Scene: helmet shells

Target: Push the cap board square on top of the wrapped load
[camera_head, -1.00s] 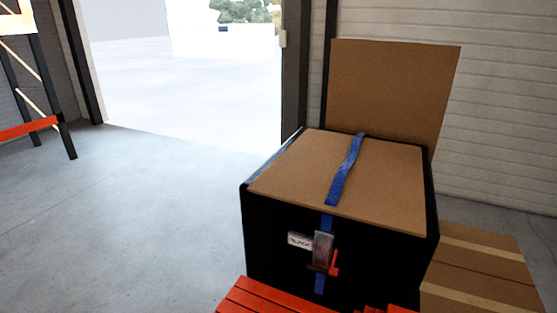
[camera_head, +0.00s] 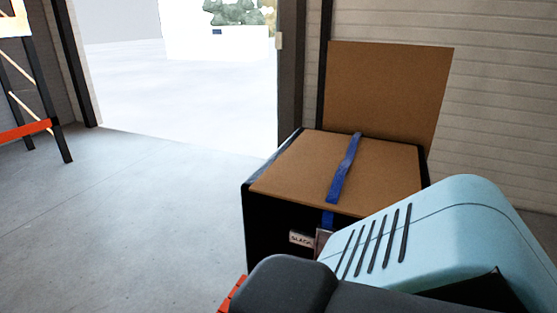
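The wrapped load (camera_head: 265,223) is a black-wrapped box at centre right. The cap board (camera_head: 290,180) is a brown sheet on its top, and a blue strap (camera_head: 344,172) runs over it. A strip of the load's top shows along the board's left edge. My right arm, pale blue and dark grey, covers the load's lower right front and the buckle there. Neither gripper's fingers are in view.
A brown board (camera_head: 385,95) stands upright behind the load against the ribbed wall. A bit of red pallet (camera_head: 232,294) shows at the bottom. A rack (camera_head: 35,100) stands far left. The floor to the left and the bright doorway are clear.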

